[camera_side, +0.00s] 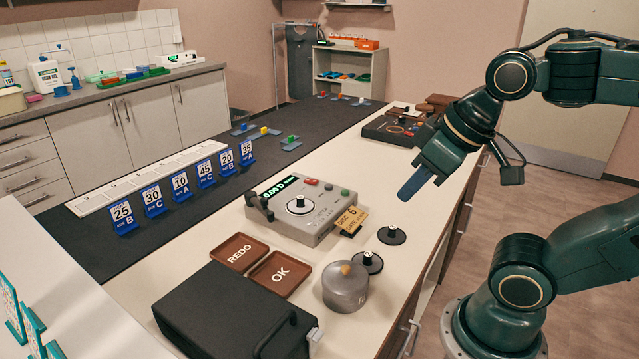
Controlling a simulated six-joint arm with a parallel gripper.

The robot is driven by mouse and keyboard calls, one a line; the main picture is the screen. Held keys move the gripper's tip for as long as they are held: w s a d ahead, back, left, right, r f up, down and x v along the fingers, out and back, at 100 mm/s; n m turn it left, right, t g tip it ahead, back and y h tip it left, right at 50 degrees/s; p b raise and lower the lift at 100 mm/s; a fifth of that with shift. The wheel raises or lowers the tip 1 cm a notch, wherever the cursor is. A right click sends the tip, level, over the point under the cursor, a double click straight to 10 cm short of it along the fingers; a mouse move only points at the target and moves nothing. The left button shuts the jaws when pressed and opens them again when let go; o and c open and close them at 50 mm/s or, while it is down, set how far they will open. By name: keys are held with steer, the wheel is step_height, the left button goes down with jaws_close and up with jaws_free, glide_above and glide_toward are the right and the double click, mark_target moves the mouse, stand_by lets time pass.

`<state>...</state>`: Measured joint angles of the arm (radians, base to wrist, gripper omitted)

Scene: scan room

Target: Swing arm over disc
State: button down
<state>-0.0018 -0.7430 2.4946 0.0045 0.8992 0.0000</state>
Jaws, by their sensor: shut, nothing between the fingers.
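A grey tester (318,221) with a lit green display stands on the pale counter. A pale round disc (300,206) with a dark centre sits on its top. A black swing arm (259,207) is at the tester's left edge, beside the disc and not over it. An orange card (352,220) marked 6 is at the tester's front right. My gripper (410,195) is shut and empty, with blue fingers pointing down-left above the counter, right of the tester and apart from it.
Two black discs (392,235) lie right of the tester; a grey lidded pot (345,287) is nearby. REDO (238,240) and OK (262,282) trays and a black box (215,310) are in front. Numbered blue cards (153,201) stand left. A dark open case (392,130) lies behind.

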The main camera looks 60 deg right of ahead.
steer(key=w+d+r+m+g+h, duration=0.1)
steer(key=w+m+h, duration=0.15)
steer(key=w, duration=1.85)
steer(key=w+a+f+h, duration=0.2)
steer(key=w+f, duration=0.4)
steer(key=w, duration=0.2)
steer(key=w+a+f+g+h, duration=0.1)
steer(key=w+a+f+h, duration=0.1)
steer(key=w+f, duration=0.4)
steer(key=shift+w+a+f+m, duration=0.45)
steer(key=shift+w+a, duration=0.3)
steer(key=shift+w, duration=0.3)
steer(key=w+d+f, duration=0.2)
steer(key=d+f, duration=0.6)
steer(key=d, duration=0.1)
